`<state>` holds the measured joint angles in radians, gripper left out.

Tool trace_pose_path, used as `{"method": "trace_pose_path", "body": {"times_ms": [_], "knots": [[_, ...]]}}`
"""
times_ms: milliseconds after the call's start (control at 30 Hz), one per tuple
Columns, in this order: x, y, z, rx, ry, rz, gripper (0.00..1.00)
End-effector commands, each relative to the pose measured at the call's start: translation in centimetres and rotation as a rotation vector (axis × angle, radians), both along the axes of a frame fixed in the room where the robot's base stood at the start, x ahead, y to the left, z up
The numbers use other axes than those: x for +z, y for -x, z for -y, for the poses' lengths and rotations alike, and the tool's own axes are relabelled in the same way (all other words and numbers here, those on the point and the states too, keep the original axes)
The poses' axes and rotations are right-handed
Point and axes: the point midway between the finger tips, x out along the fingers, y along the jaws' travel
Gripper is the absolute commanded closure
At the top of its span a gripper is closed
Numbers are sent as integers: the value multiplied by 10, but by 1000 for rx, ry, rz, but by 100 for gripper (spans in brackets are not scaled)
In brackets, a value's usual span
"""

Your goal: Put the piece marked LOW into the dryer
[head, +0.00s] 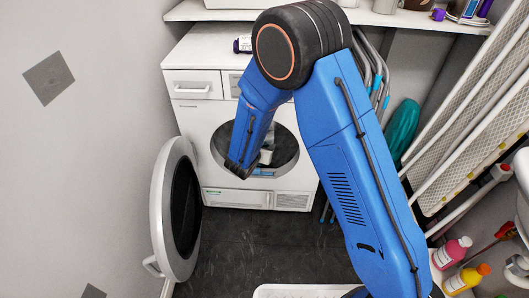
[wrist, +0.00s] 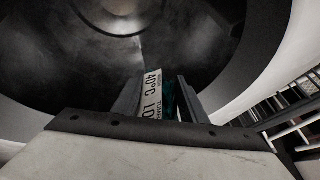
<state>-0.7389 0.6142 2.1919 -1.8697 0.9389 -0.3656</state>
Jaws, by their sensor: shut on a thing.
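The white dryer (head: 293,200) stands at the back with its round door (head: 158,225) swung open to the left. Its dark drum opening (head: 286,148) faces me, and the drum interior (wrist: 190,55) fills the upper wrist view. My gripper (wrist: 158,98) is shut on a teal piece (wrist: 170,103) with a white label (wrist: 154,92) reading 40°C and, partly cut off, "TUMBLE LO". The fingers point into the drum mouth. In the head view my arm hides most of the gripper and the piece in front of the opening.
A white basket (head: 290,291) shows its rim at the bottom. Ironing boards (head: 465,120) lean at the right, above pink (head: 452,252) and yellow (head: 467,279) bottles. A shelf (head: 420,19) runs above the dryer. The dark floor (head: 270,245) between basket and dryer is clear.

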Motion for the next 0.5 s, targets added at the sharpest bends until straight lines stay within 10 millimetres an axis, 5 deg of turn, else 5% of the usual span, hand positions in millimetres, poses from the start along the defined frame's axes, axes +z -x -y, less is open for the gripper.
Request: {"method": "trace_pose_path", "body": {"times_ms": [500], "knots": [[-13,-62,2,-1,0,0,86]]}}
